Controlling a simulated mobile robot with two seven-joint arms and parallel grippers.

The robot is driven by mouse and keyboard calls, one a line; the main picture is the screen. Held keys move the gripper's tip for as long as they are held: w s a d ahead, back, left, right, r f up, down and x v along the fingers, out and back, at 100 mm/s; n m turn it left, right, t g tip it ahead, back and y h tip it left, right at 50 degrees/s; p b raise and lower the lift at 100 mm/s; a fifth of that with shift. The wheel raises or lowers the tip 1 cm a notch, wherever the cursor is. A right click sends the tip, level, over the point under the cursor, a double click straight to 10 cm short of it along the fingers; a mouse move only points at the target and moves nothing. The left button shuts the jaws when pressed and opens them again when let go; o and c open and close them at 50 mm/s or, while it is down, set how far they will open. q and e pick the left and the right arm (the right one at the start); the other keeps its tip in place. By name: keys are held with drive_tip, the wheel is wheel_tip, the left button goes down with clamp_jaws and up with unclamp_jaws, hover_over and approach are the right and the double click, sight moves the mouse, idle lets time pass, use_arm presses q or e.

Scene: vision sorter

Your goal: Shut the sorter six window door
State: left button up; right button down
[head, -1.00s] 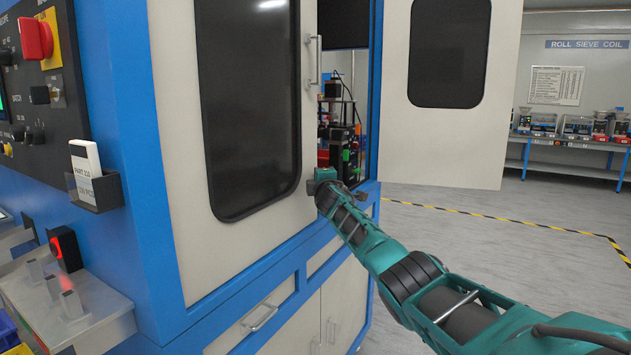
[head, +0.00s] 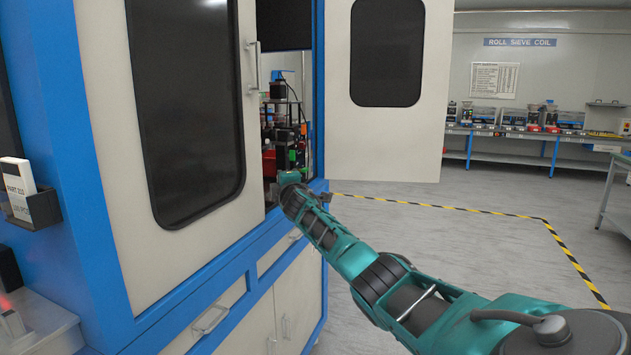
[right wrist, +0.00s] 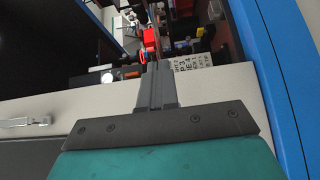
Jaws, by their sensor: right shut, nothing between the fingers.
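The sorter (head: 80,120) is a blue-framed white cabinet on the left of the head view. Its near window door (head: 105,130), with a dark pane and a vertical handle (head: 253,65), lies along the front; I cannot tell whether it is fully shut. The far window door (head: 338,120) stands swung wide open to the right. Between them the opening shows the machinery inside. My right gripper (head: 277,190) is at the lower part of this opening, beside the near door's free edge. In the right wrist view its fingers (right wrist: 157,72) are closed together and empty. My left gripper is out of view.
Red, black and white parts (right wrist: 185,25) lie inside the cabinet beyond the fingers. A card holder (head: 38,208) sticks out at the left. Open grey floor with yellow-black tape (head: 440,210) lies to the right; a blue bench (head: 530,135) stands at the back.

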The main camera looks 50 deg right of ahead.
drive_tip(key=s+d, duration=0.3)
drive_tip(key=s, duration=0.4)
drive_tip(key=shift+s+f+p, duration=0.3)
drive_tip(key=shift+f+p, duration=0.05)
drive_tip(key=shift+p, duration=0.1)
drive_tip(key=s+a+f+g+y, duration=0.15)
drive_tip(key=a+f+y, duration=0.25)
drive_tip(key=a+f, duration=0.8)
drive_tip(key=s+a+f+y, duration=0.3)
drive_tip(key=a+f, duration=0.9)
drive_tip(key=f, duration=0.1)
drive_tip(key=s+a+f+m+g+y, duration=0.1)
drive_tip(key=s+a+f+m, duration=0.3)
drive_tip(key=s+a, duration=0.8)
drive_tip(key=s+a+f+m+g+y, duration=0.1)
drive_tip(key=s+a+f+m+y, duration=0.2)
drive_tip(key=s+a, duration=0.9)
wheel_tip(320, 180, down, 2)
drive_tip(key=shift+a+f+m+g+y, duration=0.25)
drive_tip(key=shift+m+g+y, duration=0.15)
drive_tip(key=shift+m, duration=0.4)
